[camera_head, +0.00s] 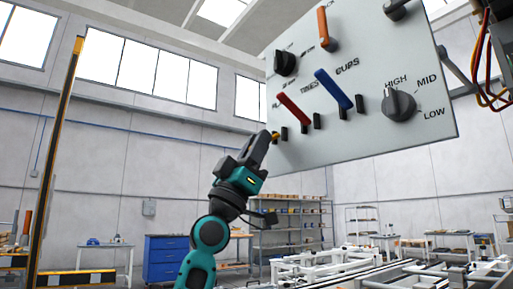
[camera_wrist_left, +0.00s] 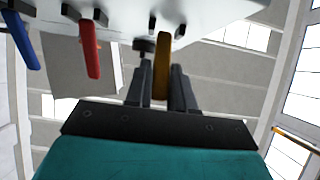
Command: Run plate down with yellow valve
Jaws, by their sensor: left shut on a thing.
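The yellow valve (camera_wrist_left: 163,78) has a long lever and sits at the panel's lower left edge. In the head view only a small yellow-orange bit of it (camera_head: 276,134) shows beside my fingertips. My left gripper (camera_head: 268,138) reaches up to the panel from below. In the left wrist view the fingers of the left gripper (camera_wrist_left: 161,90) lie on either side of the yellow lever and are shut on it. The plate that the valve moves cannot be made out. My right gripper is not in view.
The grey control panel (camera_head: 370,135) carries red (camera_head: 294,108), blue (camera_head: 333,89) and orange (camera_head: 323,28) levers close by. White conveyor frames (camera_head: 340,262) lie below; a striped post (camera_head: 58,150) stands left.

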